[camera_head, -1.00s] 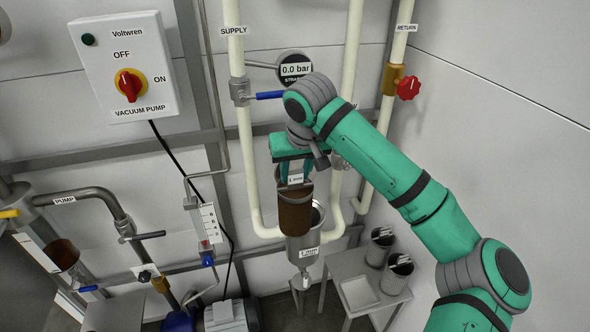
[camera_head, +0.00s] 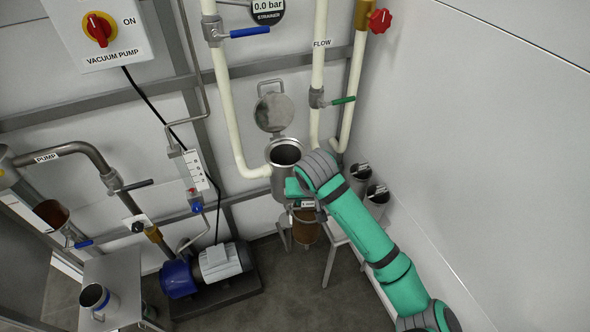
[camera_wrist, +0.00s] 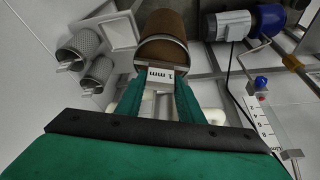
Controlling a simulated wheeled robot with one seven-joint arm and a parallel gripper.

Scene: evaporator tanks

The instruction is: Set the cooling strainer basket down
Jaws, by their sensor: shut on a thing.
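The strainer basket (camera_head: 304,232) is a brown, coated cylinder with a metal rim. It hangs below my gripper (camera_head: 307,206), in front of and below the open strainer housing (camera_head: 284,172). In the wrist view the basket (camera_wrist: 162,30) shows beyond the fingers, with a "1 mm" tag on its handle. My gripper (camera_wrist: 157,82) is shut on that handle. My arm hides much of the small side table (camera_head: 337,232). In the wrist view a pale tray (camera_wrist: 122,32) is seen left of the basket, apart from it.
Two grey mesh baskets (camera_wrist: 80,45) (camera_wrist: 98,72) stand beside the tray. The housing's round lid (camera_head: 273,112) is open behind it. Pipes with a blue-handled valve (camera_head: 248,32) and a green-handled valve (camera_head: 342,100) line the wall. A blue pump (camera_head: 180,278) sits on the floor at left.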

